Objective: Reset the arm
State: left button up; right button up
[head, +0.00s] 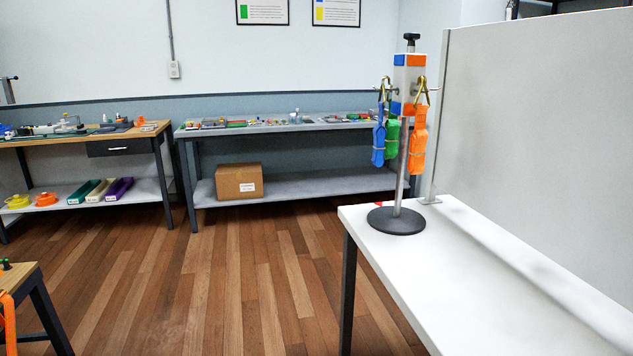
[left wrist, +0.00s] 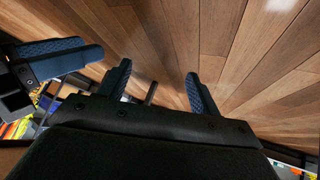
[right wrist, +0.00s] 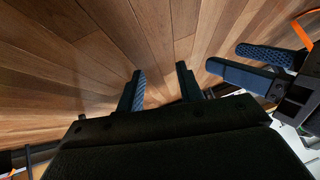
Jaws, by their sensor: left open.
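Neither gripper shows in the head view. In the left wrist view my left gripper (left wrist: 160,85) is open, with two blue ribbed fingers apart and nothing between them. In the right wrist view my right gripper (right wrist: 158,85) also has its fingers apart and holds nothing. Each wrist view shows another gripper's blue fingers at its side, at the left of the left wrist view (left wrist: 55,52) and at the right of the right wrist view (right wrist: 250,70). Wooden floor lies beyond both grippers.
A strap stand (head: 399,180) with blue (head: 378,145), green (head: 392,143) and orange (head: 417,150) straps stands on a white table (head: 470,270) at right, beside a grey partition (head: 540,120). Workbenches line the back wall. A table corner (head: 18,278) with an orange strap (head: 8,320) is at lower left. The middle floor is clear.

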pick_arm(q)
jog(key=s+a+r+g+y+p, duration=0.1)
jog(key=a+r+p, duration=0.3)
jog(key=r, duration=1.7)
jog(key=s+a+r+g+y+p, duration=0.1)
jog(key=a+r+g+p, duration=0.3)
jog(key=r+p, duration=1)
jog(key=d+v, duration=0.1)
jog(key=v, duration=0.6)
jog(key=shift+r, duration=0.4)
pick_arm(e)
jog(key=s+d+r+g+h, duration=0.1)
jog(key=d+r, duration=0.3)
jog(key=r, duration=1.7)
jog(key=s+d+r+g+h, duration=0.1)
jog(key=d+r+g, duration=0.3)
jog(key=r, duration=1.7)
jog(key=shift+s+r, duration=0.3)
jog(key=shift+r, duration=0.1)
pick_arm(q)
jog(key=shift+d, duration=0.15)
